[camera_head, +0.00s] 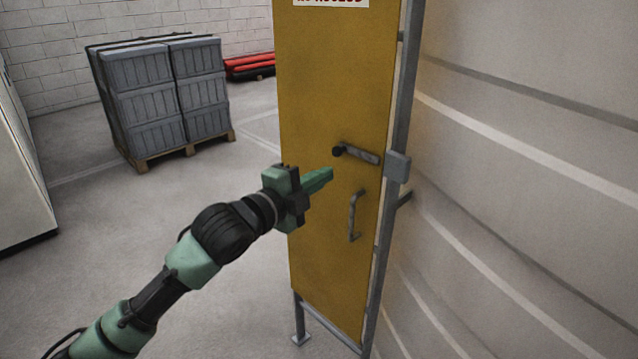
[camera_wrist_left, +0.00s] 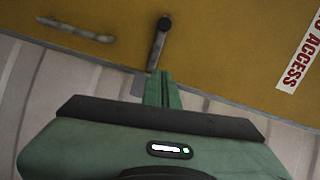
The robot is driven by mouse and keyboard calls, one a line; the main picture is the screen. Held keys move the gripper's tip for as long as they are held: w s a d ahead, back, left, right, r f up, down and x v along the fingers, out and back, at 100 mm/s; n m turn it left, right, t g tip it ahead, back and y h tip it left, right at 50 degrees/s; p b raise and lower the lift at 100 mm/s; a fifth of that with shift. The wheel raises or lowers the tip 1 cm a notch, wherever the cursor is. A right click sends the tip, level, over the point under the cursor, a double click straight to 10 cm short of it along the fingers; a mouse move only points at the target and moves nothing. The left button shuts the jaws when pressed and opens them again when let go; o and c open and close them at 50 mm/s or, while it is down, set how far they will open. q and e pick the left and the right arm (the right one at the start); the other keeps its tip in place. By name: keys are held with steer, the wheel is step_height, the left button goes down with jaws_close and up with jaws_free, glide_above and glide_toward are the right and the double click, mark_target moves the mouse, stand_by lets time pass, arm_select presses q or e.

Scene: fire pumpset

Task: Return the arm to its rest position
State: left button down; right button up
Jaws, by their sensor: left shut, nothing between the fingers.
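My left arm comes in from the lower left of the head view. Its green gripper (camera_head: 328,175) is shut and empty, in front of a yellow door (camera_head: 315,90). The fingertips are close to the door's dark lever handle (camera_head: 358,154), a little below and left of it; I cannot tell whether they touch. In the left wrist view the closed fingers (camera_wrist_left: 162,78) point toward the lever handle (camera_wrist_left: 158,42). My right gripper is not in view.
A grey pull handle (camera_head: 355,215) sits below the lever. A grey post with a latch box (camera_head: 397,167) edges the door, beside a pale wall (camera_head: 520,200). Grey crates (camera_head: 160,95) stand on a pallet at the back left. Open floor (camera_head: 110,225) lies left of the door.

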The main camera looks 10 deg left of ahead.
arm_select(q)
steer(key=shift+s+a, duration=0.2)
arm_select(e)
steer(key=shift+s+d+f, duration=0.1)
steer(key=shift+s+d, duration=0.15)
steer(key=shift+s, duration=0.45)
